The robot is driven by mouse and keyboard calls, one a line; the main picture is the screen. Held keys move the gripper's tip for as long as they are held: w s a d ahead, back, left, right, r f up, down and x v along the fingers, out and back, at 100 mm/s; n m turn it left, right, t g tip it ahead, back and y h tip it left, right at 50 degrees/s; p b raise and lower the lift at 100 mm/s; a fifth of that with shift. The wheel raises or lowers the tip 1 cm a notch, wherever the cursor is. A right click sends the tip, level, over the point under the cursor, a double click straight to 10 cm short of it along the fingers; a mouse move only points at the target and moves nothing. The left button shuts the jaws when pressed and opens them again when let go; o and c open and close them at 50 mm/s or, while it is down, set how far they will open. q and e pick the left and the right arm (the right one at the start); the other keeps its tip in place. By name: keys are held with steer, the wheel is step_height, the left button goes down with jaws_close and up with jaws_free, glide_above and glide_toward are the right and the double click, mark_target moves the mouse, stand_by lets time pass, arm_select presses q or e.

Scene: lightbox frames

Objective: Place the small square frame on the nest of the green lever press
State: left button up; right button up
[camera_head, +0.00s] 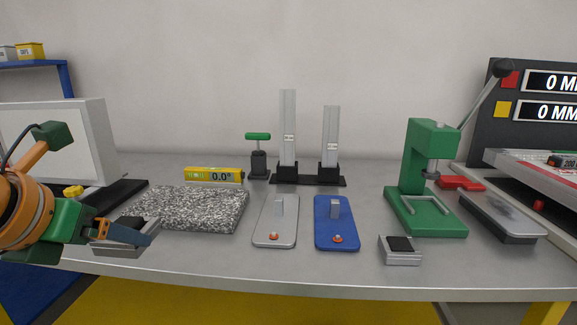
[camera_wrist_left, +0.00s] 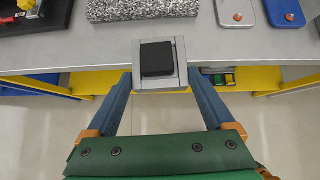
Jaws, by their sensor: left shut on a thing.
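My left gripper (camera_head: 128,236) is shut on a small grey square frame (camera_head: 118,249) with a dark middle. In the left wrist view the frame (camera_wrist_left: 137,76) sits between the two blue fingertips, with a black square (camera_wrist_left: 157,59) at its centre. It is held at the table's front edge, left of the press. The green lever press (camera_head: 412,165) stands on the right of the table, its lever raised to the upper right. Its nest (camera_head: 421,207), with metal rails on the green base, looks empty. My right gripper is not in view.
A similar grey block with a black top (camera_head: 400,250) lies in front of the press. Between my gripper and the press are a speckled slab (camera_head: 190,208), a grey plate (camera_head: 277,222) and a blue plate (camera_head: 336,222). Two upright columns (camera_head: 288,130) stand behind.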

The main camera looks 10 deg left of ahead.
arm_select(q)
steer(key=w+d+f+n+y, duration=0.1)
steer(key=d+f, duration=0.2)
steer(key=d, duration=0.4)
steer(key=d+f+n+y, duration=0.1)
steer(key=d+f+n, duration=0.1)
steer(key=d+f, duration=0.3)
steer(key=s+d+f+n+g+y, duration=0.35)
steer(key=s+f+n, duration=0.2)
steer(key=f, duration=0.25)
step_height(320, 180, up, 13)
steer(key=p, duration=1.6)
steer(key=shift+w+p, duration=0.3)
steer(key=shift+p, duration=0.1)
steer(key=shift+r, duration=0.15)
steer(key=shift+w+r, duration=0.1)
